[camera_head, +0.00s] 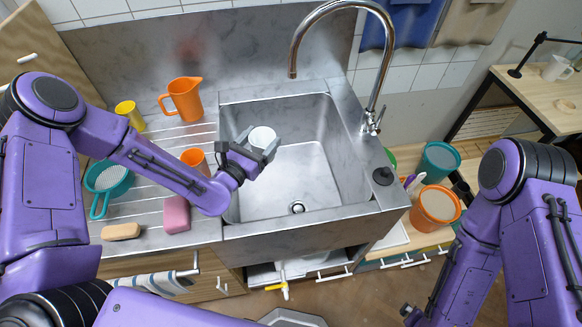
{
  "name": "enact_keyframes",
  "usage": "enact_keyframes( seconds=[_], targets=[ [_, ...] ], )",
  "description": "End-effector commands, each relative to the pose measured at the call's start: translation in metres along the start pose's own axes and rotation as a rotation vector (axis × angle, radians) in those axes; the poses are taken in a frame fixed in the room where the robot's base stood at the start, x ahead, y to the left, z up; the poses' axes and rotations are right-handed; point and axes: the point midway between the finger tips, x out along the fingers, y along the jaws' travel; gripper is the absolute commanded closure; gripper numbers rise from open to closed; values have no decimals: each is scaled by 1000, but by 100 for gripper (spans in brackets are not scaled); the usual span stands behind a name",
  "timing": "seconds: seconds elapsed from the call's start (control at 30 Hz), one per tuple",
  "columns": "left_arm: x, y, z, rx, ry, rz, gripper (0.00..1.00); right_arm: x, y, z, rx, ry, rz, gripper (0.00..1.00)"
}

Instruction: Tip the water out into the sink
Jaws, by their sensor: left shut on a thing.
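The steel sink (300,165) is in the middle of the head view, its basin empty of objects with a drain near the front. My left gripper (260,154) reaches in over the left part of the basin. It is shut on a white cup (262,136), whose pale round end shows above the fingers. The lower part of the cup is hidden by the gripper. I cannot tell whether water is in it, and no stream shows. My right arm comes down at the right; its gripper is not in view.
A curved tap (378,70) stands at the sink's back right. On the left drainboard are an orange jug (184,100), an orange cup (194,158), a yellow cup (130,114), a teal sieve (107,178), a pink sponge (176,214) and a tan block (121,231). Buckets (437,204) stand right of the sink.

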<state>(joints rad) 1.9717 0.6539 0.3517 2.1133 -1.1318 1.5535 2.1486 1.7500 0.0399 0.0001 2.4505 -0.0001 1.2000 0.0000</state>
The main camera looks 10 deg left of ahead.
Motion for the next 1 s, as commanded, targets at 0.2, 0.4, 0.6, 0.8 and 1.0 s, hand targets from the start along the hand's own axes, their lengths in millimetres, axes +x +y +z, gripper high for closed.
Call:
enact_keyframes(
  seconds=[0.2,0.4,0.6,0.8,1.0],
  targets=[
    [36,22,28,11,-4,-184,55,-31,3,-13,0,0,0,0],
    [58,45,36,1,-2,-306,55,-38,3,-16,0,1,0,0],
    [66,56,34,-6,-3,-398,55,-39,4,-16,0,0,0,0],
    [68,58,33,-9,-3,-427,55,-39,4,-16,0,0,0,0],
    [68,58,34,-8,-3,-426,55,-39,4,-16,0,0,0,0]
  ],
)
